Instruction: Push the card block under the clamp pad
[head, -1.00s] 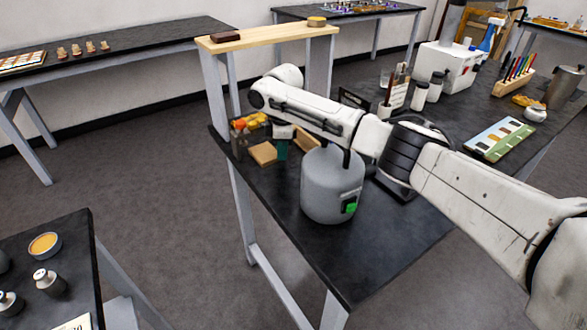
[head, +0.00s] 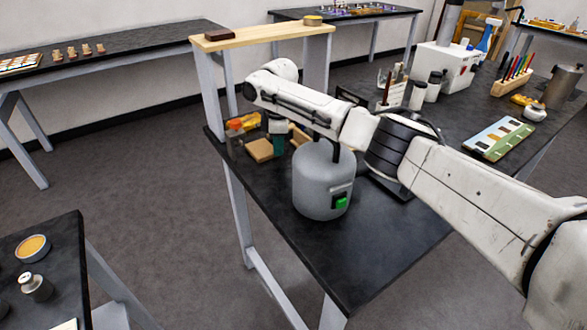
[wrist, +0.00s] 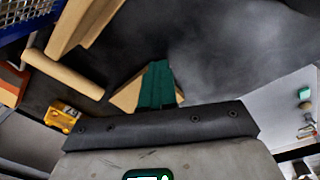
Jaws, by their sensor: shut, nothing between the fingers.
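My gripper (head: 278,146) has green fingers pointing down over the far end of the dark bench, and they are shut and empty. In the wrist view the gripper (wrist: 157,88) covers part of a tan block. This tan block, which looks like the card block (head: 259,150), lies flat on the bench just left of the fingers in the head view. It also shows in the wrist view as the card block (wrist: 127,95). I cannot tell whether the fingers touch it. The clamp pad cannot be made out for certain; wooden parts (wrist: 85,22) stand nearby.
A grey cylinder (head: 320,182) with a green switch stands on the bench in front of my arm. A wooden shelf (head: 270,36) rises at the back left. Yellow and orange items (head: 243,122) sit behind the block. The bench's front part is clear.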

